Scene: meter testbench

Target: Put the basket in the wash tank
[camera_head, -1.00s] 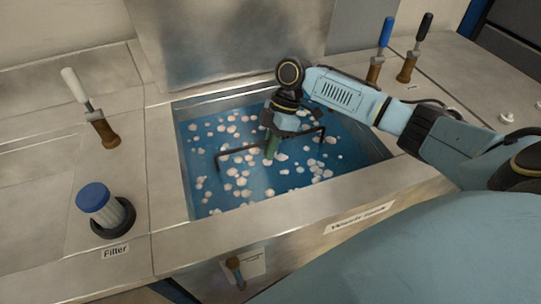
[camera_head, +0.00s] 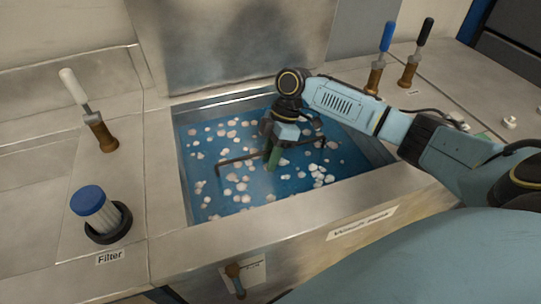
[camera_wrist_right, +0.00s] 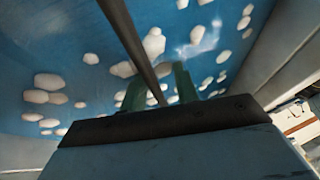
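The wash tank (camera_head: 190,197) is the large basin in the middle of the head view, full of blue liquid with pale floating bubbles. The basket's dark handle (camera_head: 238,158) spans the liquid; the basket body below it cannot be made out. In the right wrist view, the handle bar (camera_wrist_right: 128,32) runs down toward the gripper and passes between its fingers. My right gripper (camera_head: 273,158) points down over the handle in the tank. Its green fingertips (camera_wrist_right: 160,85) stand apart in the wrist view, with a gap beside the bar. My left gripper is out of view.
A blue-capped filter (camera_head: 96,208) stands at the left. Levers with white (camera_head: 69,82), blue (camera_head: 387,36) and black (camera_head: 427,32) grips rise from the bench. A small lever (camera_head: 236,278) is on the tank's front. A metal panel (camera_head: 235,40) stands behind the tank.

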